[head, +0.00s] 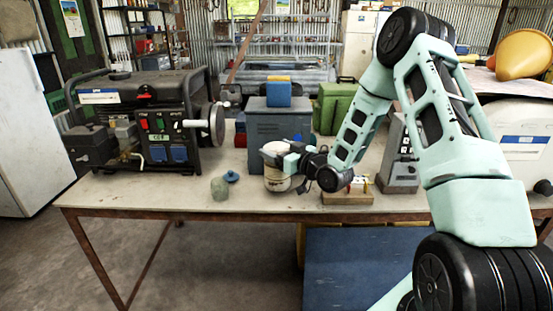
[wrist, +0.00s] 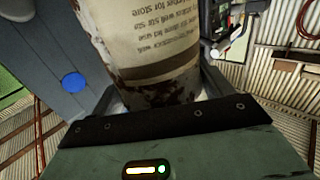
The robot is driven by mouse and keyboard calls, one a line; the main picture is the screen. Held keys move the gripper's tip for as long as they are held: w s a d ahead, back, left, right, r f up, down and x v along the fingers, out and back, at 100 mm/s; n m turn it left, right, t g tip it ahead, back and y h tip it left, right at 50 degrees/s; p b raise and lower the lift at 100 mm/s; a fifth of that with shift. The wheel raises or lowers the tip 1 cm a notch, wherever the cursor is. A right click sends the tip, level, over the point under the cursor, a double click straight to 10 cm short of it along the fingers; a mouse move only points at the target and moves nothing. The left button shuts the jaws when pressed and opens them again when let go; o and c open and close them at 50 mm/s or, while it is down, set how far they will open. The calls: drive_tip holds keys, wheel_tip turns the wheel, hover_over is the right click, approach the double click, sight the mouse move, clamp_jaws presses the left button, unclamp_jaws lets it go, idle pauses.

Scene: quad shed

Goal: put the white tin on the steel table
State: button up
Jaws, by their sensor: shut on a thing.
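The white tin (head: 277,178) is a pale can with printed writing and rust stains. In the head view it is at the middle of the long table (head: 225,203), which has a pale worn top and rusty metal legs. My gripper (head: 283,157) is shut around the tin from the right. In the wrist view the tin (wrist: 150,50) fills the space between the fingers (wrist: 158,98), its writing upside down. I cannot tell whether its base touches the tabletop. Its far side is hidden.
A generator (head: 140,120) stands at the left. A small greenish jar (head: 219,188) and a blue lid (head: 231,176) lie left of the tin. A grey-blue box (head: 268,122) stands behind it. A wooden block (head: 347,197) is at the right. The front left tabletop is clear.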

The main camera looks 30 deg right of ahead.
drive_tip(key=shift+f, duration=1.7)
drive_tip(key=o, duration=1.6)
drive_tip(key=shift+f, duration=0.1)
drive_tip(key=s+b, duration=0.1)
drive_tip(key=s, duration=0.3)
drive_tip(key=s+d, duration=0.1)
drive_tip(key=s, duration=0.3)
drive_tip(key=s+d+b, duration=0.1)
drive_tip(key=s, duration=0.2)
drive_tip(key=shift+s+d+b, duration=0.15)
drive_tip(key=shift+s+b, duration=0.2)
drive_tip(key=shift+s, duration=0.05)
